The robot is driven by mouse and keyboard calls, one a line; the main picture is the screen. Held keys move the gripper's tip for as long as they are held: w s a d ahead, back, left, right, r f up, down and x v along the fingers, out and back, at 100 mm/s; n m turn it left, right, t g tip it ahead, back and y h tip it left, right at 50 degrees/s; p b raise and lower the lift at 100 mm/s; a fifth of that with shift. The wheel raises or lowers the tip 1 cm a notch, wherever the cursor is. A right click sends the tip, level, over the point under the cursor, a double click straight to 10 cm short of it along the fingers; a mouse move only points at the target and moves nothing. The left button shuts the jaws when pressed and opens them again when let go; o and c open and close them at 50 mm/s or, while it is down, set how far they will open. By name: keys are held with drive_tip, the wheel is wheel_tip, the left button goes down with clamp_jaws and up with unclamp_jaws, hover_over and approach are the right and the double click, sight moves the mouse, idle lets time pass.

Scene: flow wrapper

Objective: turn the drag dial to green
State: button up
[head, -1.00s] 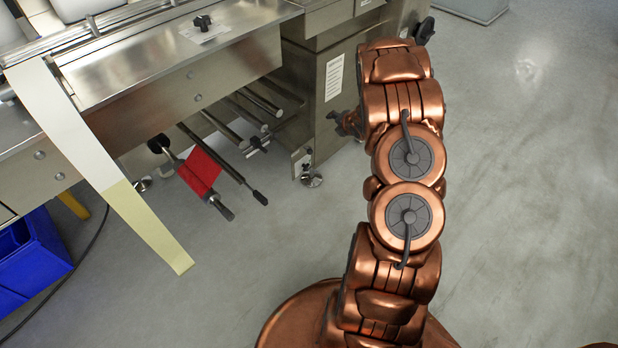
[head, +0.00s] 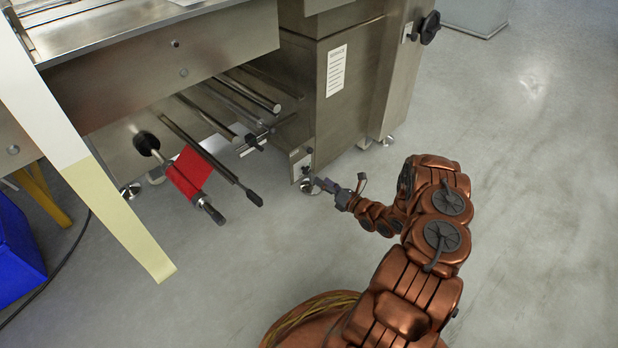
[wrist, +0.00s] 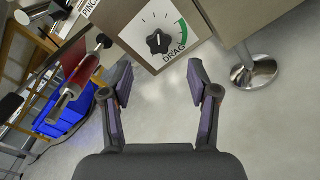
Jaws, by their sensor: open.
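The drag dial (wrist: 158,41) is a black knob on a white plate marked DRAG, with tick marks and a green band (wrist: 184,32) along the right of its scale. The knob's pale pointer line appears to point up in the wrist view, away from the green band. In the head view the dial's small plate (head: 303,166) sits low on the machine's corner. My gripper (wrist: 159,76) is open and empty. Its fingers are spread to either side below the dial, apart from it. In the head view my gripper (head: 322,185) is just right of the plate.
A red roll (head: 188,172) on a spindle and several metal bars project left of the dial. A machine foot (wrist: 254,72) stands to the right in the wrist view. A PINCH label (wrist: 90,7) is partly visible. Blue bins (wrist: 65,112) lie left. Floor to the right is clear.

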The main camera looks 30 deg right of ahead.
sight(308, 172)
drive_tip(key=shift+b+x, duration=1.05)
drive_tip(key=shift+x, duration=2.75)
drive_tip(key=shift+a, duration=0.1)
clamp_jaws()
